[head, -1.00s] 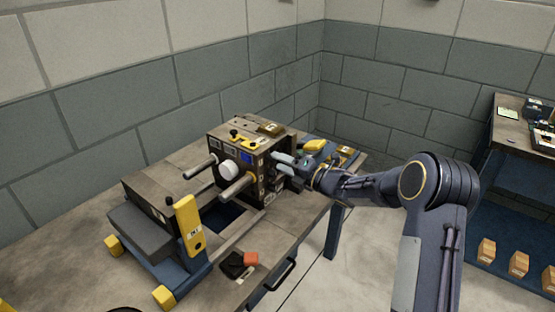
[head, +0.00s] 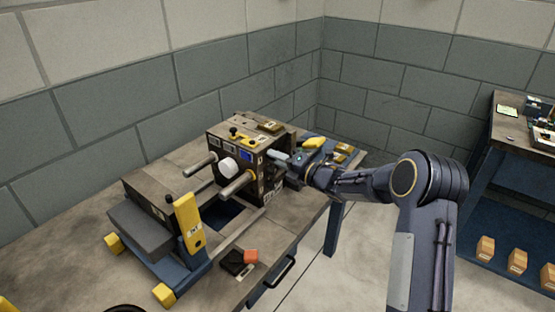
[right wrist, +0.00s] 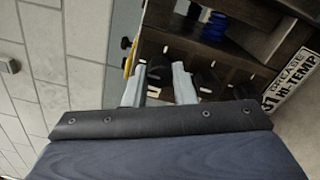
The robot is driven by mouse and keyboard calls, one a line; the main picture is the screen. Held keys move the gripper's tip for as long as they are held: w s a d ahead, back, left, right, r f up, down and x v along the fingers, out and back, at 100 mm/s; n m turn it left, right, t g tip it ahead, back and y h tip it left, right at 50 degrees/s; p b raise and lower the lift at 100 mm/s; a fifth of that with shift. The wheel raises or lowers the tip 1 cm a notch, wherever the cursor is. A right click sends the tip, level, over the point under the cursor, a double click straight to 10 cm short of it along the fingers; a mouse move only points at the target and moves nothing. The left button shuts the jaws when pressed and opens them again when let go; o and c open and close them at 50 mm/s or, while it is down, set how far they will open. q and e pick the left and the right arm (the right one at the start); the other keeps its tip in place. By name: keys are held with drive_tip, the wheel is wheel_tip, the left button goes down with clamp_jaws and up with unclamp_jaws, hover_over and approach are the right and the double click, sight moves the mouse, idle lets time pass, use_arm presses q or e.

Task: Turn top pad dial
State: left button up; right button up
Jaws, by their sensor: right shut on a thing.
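The dark, box-shaped mould half (head: 225,160) stands on the bench. In the right wrist view its side face carries a row of black dials. One dial (right wrist: 158,74) sits between my two pale fingers; another dial (right wrist: 208,80) is just right of them. My right gripper (head: 276,160) is at the right side of the mould half and also shows in the right wrist view (right wrist: 158,84). It is shut on the dial between its fingers. In the head view the mould and gripper hide the dials. My left gripper is not in view.
Metal guide pins and a white round part (head: 229,166) stick out of the mould's front. A yellow bracket (head: 190,222) stands at front left. A second bench (head: 515,130) is at right, with boxes below.

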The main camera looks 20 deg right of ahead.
drive_tip(key=shift+m, duration=0.3)
drive_tip(key=m+p, duration=0.2)
drive_tip(key=m, duration=1.5)
drive_tip(key=shift+m, duration=0.3)
drive_tip(key=o, duration=1)
